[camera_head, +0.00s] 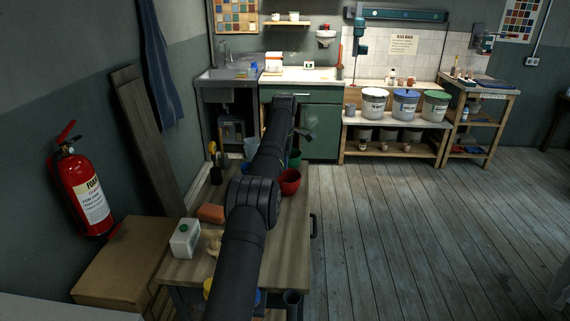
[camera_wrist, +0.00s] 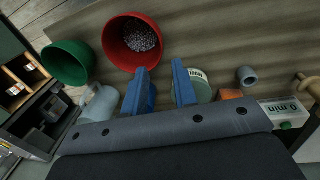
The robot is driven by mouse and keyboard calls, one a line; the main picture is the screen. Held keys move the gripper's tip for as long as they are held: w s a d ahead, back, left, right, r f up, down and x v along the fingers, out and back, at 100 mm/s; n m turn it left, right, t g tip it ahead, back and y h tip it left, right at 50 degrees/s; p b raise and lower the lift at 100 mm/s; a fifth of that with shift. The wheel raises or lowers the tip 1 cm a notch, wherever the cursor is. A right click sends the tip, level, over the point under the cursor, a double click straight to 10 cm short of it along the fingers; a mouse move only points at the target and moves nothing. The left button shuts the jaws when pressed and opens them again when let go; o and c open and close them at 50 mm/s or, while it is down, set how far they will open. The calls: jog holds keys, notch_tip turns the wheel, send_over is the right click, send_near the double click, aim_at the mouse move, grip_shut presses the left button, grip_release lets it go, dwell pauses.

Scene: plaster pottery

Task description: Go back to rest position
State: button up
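My gripper (camera_wrist: 162,78) shows in the wrist view with two blue fingers spread apart, and no object is seen held between them. It hangs over the wooden worktable (camera_head: 295,225). A red bowl (camera_wrist: 112,47) with dark grainy contents lies beyond the fingers, to the left. A green bowl (camera_wrist: 68,62) is left of it. In the head view, my arm reaches forward over the table, and the fingers cannot be made out. The red bowl (camera_head: 289,184) and green bowl (camera_head: 294,158) show just right of the arm.
A white box with a green button (camera_head: 185,240) and a terracotta block (camera_head: 211,213) sit left of my arm. A grey jug (camera_wrist: 98,104) and grey cylinder (camera_wrist: 247,75) are near the gripper. A fire extinguisher (camera_head: 84,190) hangs left. The floor (camera_head: 410,230) at right is clear.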

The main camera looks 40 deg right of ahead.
aim_at(285, 185)
jog(key=f, duration=0.8)
jog(key=w+d+f, duration=0.1)
jog(key=f, duration=0.3)
notch_tip(285, 185, up, 2)
jog(key=shift+d, duration=0.1)
jog(key=shift+r, duration=0.75)
